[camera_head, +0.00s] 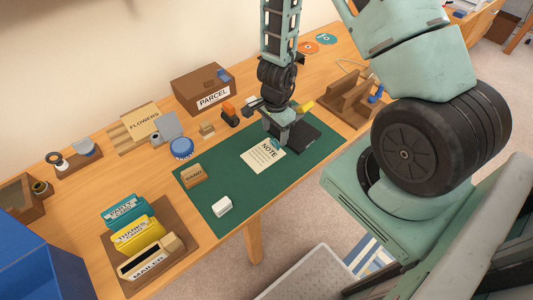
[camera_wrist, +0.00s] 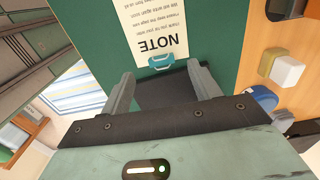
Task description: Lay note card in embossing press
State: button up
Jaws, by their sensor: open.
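The cream note card (camera_head: 262,156) lies flat on the green mat, with its NOTE heading towards my gripper. In the wrist view the card (camera_wrist: 150,28) has a teal clip (camera_wrist: 160,62) at its heading edge. My gripper (camera_wrist: 161,72) is open, its fingers either side of the clip. I cannot tell if either finger touches it. In the head view my gripper (camera_head: 277,140) hangs over the card's far edge. A dark flat base (camera_head: 304,134), seemingly the embossing press, lies beside it, partly hidden by my arm; it also shows between the fingers (camera_wrist: 165,92).
The green mat (camera_head: 230,179) also holds a small tan labelled block (camera_head: 193,175) and a white block (camera_head: 222,206). A blue round item (camera_head: 181,148), a PARCEL box (camera_head: 203,88) and a card holder (camera_head: 165,262) stand around it. The mat's front middle is clear.

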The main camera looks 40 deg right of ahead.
aim_at(274, 142)
notch_tip(274, 142, down, 5)
jog(key=shift+r+b, duration=0.1)
jog(key=shift+b, duration=0.35)
jog(key=c, duration=1.1)
jog(key=shift+c, duration=0.2)
notch_tip(274, 142, up, 10)
jog(key=p, duration=0.4)
